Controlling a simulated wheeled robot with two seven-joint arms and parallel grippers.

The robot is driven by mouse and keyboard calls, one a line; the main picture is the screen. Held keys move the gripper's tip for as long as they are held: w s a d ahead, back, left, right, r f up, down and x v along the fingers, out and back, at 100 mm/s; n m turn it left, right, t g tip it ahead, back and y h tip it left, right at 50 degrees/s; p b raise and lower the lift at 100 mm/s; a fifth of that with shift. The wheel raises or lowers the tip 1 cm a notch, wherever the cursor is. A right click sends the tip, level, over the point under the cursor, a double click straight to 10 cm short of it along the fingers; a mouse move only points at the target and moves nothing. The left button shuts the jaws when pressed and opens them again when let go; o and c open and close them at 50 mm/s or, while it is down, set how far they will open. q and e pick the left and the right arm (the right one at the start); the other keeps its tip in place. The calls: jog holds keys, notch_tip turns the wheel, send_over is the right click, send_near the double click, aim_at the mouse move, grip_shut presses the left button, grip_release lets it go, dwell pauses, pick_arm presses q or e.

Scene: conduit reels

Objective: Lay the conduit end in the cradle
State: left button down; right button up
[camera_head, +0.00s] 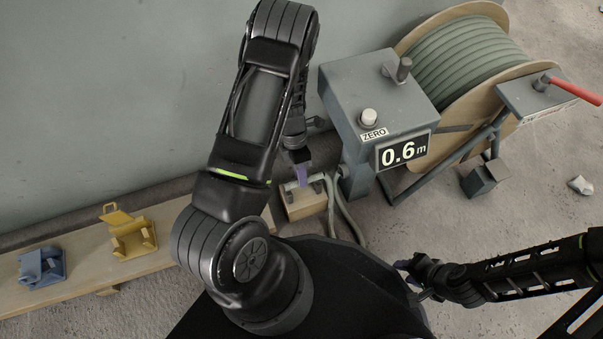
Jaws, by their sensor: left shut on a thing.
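The grey-green conduit (352,222) hangs in a loop beside the grey meter box (375,105). Its end (328,180) lies across the top of a small wooden block with dark uprights, which looks like the cradle (306,207). My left gripper (302,178), with purple fingertips, points down over this block and is shut on the conduit end. The fingers hide part of the end, so I cannot tell whether it rests fully between the uprights. My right gripper (404,270) is at the lower right, away from the conduit; its jaws are too small to read.
The meter display (404,149) reads 0.6 m. A large conduit reel (465,65) stands behind it, with a red-handled unit (540,90) at right. A bench (172,222) at left carries a yellow holder (130,235) and a blue holder (42,268). A dark block (484,178) lies on the floor.

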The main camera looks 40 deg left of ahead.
pick_arm(q)
jog(key=shift+s+f+b, duration=0.15)
jog(key=shift+f+b, duration=0.3)
jog(key=shift+f, duration=0.55)
jog(key=c, duration=1.2)
grip_release()
jog(key=shift+a, duration=0.1)
jog(key=shift+c, duration=0.2)
jog(key=shift+o, duration=0.4)
jog(key=shift+o, duration=1.2)
jog(key=shift+r, duration=0.1)
